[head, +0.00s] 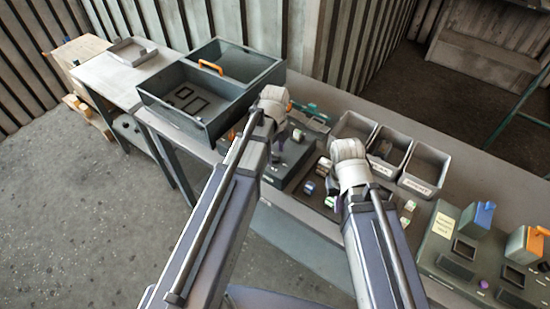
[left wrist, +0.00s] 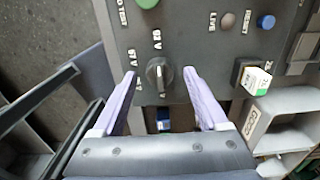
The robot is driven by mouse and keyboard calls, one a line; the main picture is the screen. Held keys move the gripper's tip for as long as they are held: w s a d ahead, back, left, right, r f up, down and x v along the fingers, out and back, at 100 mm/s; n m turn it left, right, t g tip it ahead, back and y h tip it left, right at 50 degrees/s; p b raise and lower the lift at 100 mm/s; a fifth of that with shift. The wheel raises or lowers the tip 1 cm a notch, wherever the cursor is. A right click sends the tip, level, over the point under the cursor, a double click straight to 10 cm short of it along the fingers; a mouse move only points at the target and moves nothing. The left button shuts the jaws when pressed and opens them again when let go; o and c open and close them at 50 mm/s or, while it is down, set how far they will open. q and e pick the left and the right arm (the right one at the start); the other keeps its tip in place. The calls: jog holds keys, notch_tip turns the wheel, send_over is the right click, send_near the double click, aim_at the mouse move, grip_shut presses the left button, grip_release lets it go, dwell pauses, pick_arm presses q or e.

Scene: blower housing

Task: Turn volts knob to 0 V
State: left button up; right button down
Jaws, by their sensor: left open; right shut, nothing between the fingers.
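The volts knob (left wrist: 155,74) is a dark round knob with a raised grip, on the grey test panel (left wrist: 190,40) in the left wrist view. A pale line on it runs roughly up and down the picture. Voltage labels surround it, turned and too small to read surely. My left gripper (left wrist: 161,73) is open, with one lilac finger on each side of the knob and a visible gap to it. In the head view my left wrist hides the knob, above the test panel (head: 292,152). My right gripper (head: 337,203) is shut and empty, partly hidden by its wrist, above the bench.
The panel also carries a green button (left wrist: 147,3) and a blue button (left wrist: 266,21). A white-and-green block (left wrist: 256,80) is beside them. Grey bins (head: 424,168) stand behind my right arm. A large grey crate (head: 205,118) is at left. A fixture (head: 455,240) stands at right.

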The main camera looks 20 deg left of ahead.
pick_arm(q)
jog(key=shift+f, duration=0.2)
jog(key=shift+c, duration=0.2)
grip_shut()
dwell(0.4)
